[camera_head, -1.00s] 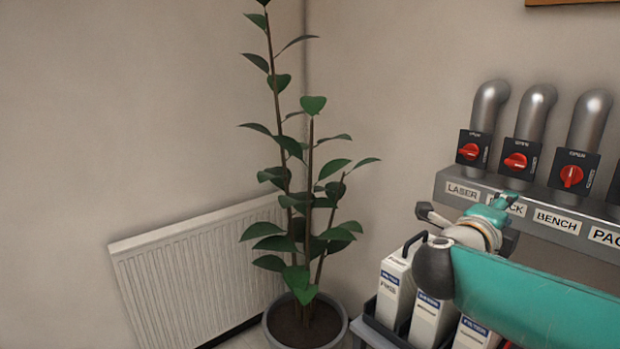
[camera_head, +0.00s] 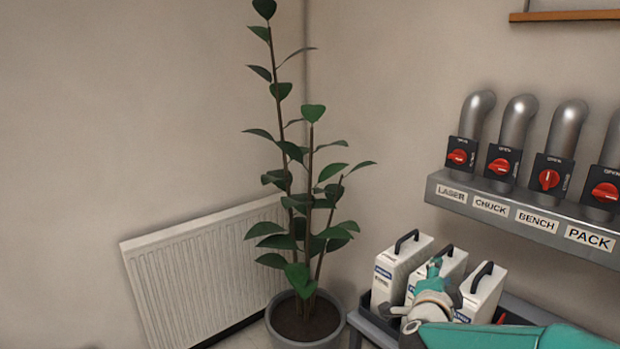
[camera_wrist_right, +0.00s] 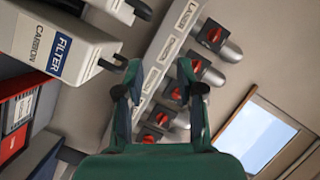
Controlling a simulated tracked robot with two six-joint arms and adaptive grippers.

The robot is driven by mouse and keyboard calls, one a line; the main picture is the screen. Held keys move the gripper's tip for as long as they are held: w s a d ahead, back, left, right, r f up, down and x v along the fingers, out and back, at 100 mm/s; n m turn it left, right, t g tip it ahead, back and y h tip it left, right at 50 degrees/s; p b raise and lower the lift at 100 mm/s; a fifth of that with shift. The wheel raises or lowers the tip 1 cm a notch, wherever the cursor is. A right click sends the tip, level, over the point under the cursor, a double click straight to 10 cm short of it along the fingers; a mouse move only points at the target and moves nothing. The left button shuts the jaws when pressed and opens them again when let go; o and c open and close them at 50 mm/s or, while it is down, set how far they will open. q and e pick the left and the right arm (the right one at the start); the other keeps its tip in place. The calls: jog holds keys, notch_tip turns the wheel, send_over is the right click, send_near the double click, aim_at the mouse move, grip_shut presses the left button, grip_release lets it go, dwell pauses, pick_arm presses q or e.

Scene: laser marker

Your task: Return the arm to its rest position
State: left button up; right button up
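My right arm comes in from the lower right in the head view. Its teal gripper (camera_head: 434,270) is seen small and from behind, low in front of the white filter boxes and below the valve shelf. In the right wrist view my right gripper (camera_wrist_right: 158,88) has its two fingers spread, with nothing between them. The labelled valve shelf (camera_head: 520,215) shows beyond it. My left gripper is not in view.
Red-handled valves sit on pipes above LASER, CHUCK, BENCH and PACK labels; the BENCH handle (camera_head: 549,180) is upright. White filter boxes (camera_head: 402,262) stand below. A potted plant (camera_head: 305,320) and a radiator (camera_head: 205,270) are to the left.

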jog(key=s+a+f+n+g+y+p, duration=0.1)
jog(key=s+a+f+n+g+y, duration=0.2)
jog(key=f, duration=0.6)
jog(key=s+a+f+n+g+y+p, duration=0.1)
jog(key=s+a+f+n+y+p, duration=0.15)
jog(key=s+f+n, duration=0.4)
jog(key=s+a+f+n+g+y+p, duration=0.1)
jog(key=s+a+f+g+y, duration=0.15)
jog(key=f, duration=0.85)
jog(key=s+a+f+n+g+y+p, duration=0.1)
jog(key=s+a+f+g, duration=0.1)
jog(key=s, duration=0.5)
jog(key=s+a+f+n+g+y, duration=0.1)
jog(key=s+a+f+n+g, duration=0.1)
jog(key=s, duration=0.6)
jog(key=s+a+f+n+g+y+p, duration=0.1)
jog(key=s+a+f+n+g, duration=0.1)
jog(key=s, duration=0.5)
notch_tip(320, 180, down, 2)
jog(key=shift+s+a+f+g+y+p, duration=0.15)
jog(key=shift+s+a+g+y+p, duration=0.15)
jog(key=shift+g, duration=0.35)
jog(key=shift+d, duration=0.1)
